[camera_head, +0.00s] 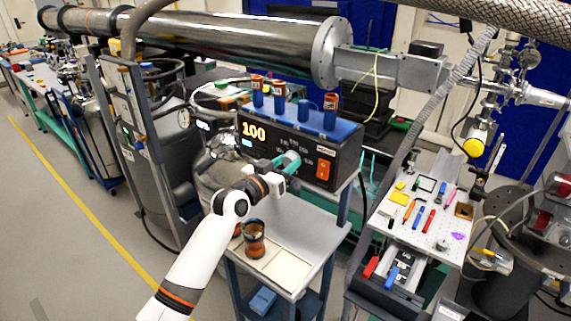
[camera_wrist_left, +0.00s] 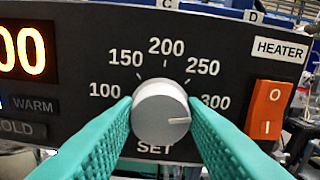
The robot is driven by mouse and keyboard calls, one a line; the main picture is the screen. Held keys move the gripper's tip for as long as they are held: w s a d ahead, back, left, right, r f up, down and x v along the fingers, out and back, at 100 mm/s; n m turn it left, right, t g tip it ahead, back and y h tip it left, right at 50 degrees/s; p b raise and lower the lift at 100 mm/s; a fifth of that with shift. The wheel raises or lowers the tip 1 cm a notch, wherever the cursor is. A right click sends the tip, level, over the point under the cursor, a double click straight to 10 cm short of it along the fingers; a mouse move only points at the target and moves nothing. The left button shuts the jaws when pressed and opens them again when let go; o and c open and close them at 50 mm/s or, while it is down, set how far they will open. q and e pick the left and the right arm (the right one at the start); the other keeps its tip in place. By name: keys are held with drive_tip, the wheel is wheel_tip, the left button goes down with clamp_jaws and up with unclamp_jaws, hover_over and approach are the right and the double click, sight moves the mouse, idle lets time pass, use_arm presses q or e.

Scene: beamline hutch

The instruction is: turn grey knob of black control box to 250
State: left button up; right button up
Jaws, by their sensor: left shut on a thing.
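The black control box (camera_head: 268,145) stands on a small cart, its front facing me. Its lit display (camera_head: 254,131) reads 100 in the head view. The grey knob (camera_wrist_left: 160,112) sits above the word SET, inside a scale from 100 to 300. The light mark on the knob points right, just below the 300 label (camera_wrist_left: 215,101). My left gripper (camera_head: 288,161) is at the box front, its teal fingers on either side of the knob and shut on it. In the head view the gripper mostly hides the knob. My right gripper is not in view.
An orange rocker switch (camera_wrist_left: 268,108) is close to the right of the knob. Several bottles (camera_head: 330,110) stand in the blue rack on top of the box. A brown jar (camera_head: 254,239) stands on the cart below my arm. A pegboard table (camera_head: 425,243) with tools is to the right.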

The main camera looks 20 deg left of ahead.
use_arm(q)
drive_tip(key=n+p, duration=0.1)
drive_tip(key=n, duration=0.3)
drive_tip(key=shift+n, duration=0.3)
drive_tip(key=shift+n+p, duration=0.65)
drive_tip(key=shift+n, duration=0.85)
drive_tip(key=o, duration=1)
drive_tip(key=shift+s, duration=0.1)
drive_tip(key=b+v, duration=0.2)
drive_tip(key=v, duration=1)
